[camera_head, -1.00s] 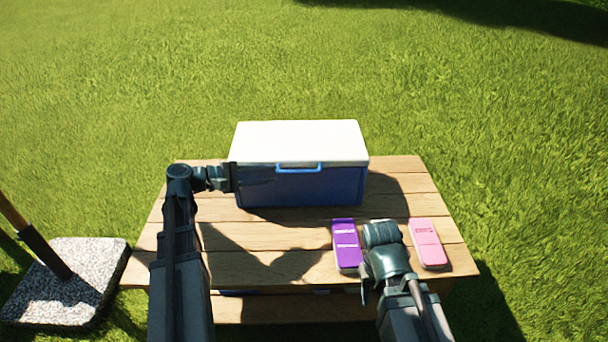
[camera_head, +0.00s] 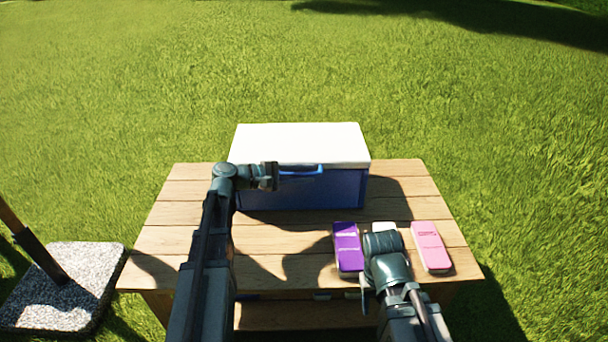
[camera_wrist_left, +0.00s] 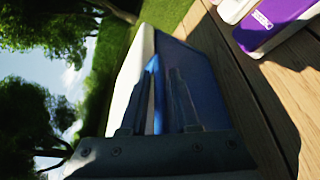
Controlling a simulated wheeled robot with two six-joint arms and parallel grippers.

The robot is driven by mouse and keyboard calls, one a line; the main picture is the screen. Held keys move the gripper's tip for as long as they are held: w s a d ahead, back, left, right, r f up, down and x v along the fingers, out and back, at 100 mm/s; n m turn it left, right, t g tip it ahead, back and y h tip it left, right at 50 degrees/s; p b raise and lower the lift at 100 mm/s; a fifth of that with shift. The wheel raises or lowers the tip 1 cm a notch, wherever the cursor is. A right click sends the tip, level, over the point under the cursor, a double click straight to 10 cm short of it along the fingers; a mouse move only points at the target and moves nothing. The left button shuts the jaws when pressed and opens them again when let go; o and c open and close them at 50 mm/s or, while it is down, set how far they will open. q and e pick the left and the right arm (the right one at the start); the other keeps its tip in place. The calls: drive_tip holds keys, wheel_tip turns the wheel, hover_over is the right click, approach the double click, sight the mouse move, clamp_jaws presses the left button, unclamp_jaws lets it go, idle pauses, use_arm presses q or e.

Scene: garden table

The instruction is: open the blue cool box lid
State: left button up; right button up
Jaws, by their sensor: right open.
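The blue cool box (camera_head: 335,190) stands at the back of the wooden table, its white lid (camera_head: 300,143) down. My left gripper (camera_head: 272,176) is at the box's front, by the handle's left end. In the left wrist view its two fingers (camera_wrist_left: 160,85) are apart and point at the box, with the blue handle (camera_wrist_left: 153,72) showing between and beyond them. Contact with the handle cannot be told. My right gripper (camera_head: 364,285) is open over the table's front right, its fingers mostly hidden.
A purple pack (camera_head: 347,248), a pink pack (camera_head: 430,246) and a partly hidden white pack (camera_head: 384,228) lie at the table's right, around my right wrist. The table top (camera_head: 185,225) is bare at the left. A pole stands in a stone base (camera_head: 65,290) at the left.

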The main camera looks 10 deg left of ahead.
use_arm(q)
clamp_jaws()
idle(1.3)
